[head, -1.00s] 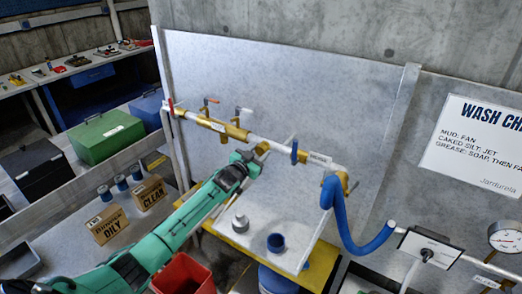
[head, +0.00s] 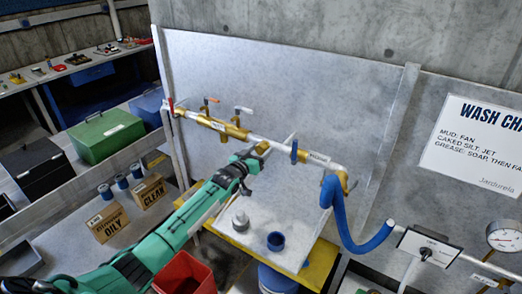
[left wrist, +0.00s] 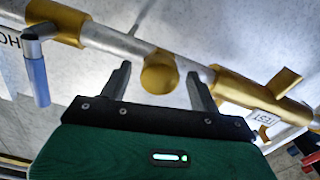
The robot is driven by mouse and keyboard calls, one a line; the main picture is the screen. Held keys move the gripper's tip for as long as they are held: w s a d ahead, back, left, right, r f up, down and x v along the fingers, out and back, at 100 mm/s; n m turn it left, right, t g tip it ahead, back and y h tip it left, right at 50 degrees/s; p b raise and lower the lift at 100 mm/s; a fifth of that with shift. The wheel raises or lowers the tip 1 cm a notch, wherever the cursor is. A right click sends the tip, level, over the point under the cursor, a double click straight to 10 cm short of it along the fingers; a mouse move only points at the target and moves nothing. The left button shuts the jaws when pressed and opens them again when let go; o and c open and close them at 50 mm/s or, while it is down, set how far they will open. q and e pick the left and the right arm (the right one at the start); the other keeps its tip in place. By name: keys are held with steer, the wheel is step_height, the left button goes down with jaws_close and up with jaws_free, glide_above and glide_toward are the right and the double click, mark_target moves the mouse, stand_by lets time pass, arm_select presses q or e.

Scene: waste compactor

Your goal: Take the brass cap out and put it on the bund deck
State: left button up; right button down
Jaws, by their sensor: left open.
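A round brass cap (left wrist: 160,76) shows end-on on the grey pipe in the left wrist view. In the head view, brass (head: 262,147) shows on the pipe just beyond my left gripper. My left gripper (left wrist: 159,70) is open, with one finger on each side of the cap. I cannot tell whether the fingers touch it. The bund deck (head: 316,225) is a pale grey surface in a yellow frame, below and right of the gripper. A grey fitting (head: 240,221) and a blue cup (head: 275,241) stand on it. My right gripper is not in view.
The pipe carries brass valves (head: 238,131), a blue lever (head: 294,151) right of the gripper, and a blue hose (head: 345,225). A red bin (head: 185,274) stands below the arm. The deck has bare room between and right of the two items.

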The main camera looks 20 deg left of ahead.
arm_select(q)
steer(key=m, duration=0.5)
steer(key=shift+b, duration=0.4)
steer(key=m+b, duration=0.1)
steer(key=m, duration=0.3)
steer(key=shift+m, duration=0.4)
steer(key=m+b, duration=0.1)
steer(key=m, duration=0.3)
steer(key=shift+m, duration=0.4)
steer(key=m, duration=0.3)
steer(key=shift+b, duration=0.4)
steer(key=m, duration=0.3)
steer(key=shift+c, duration=0.4)
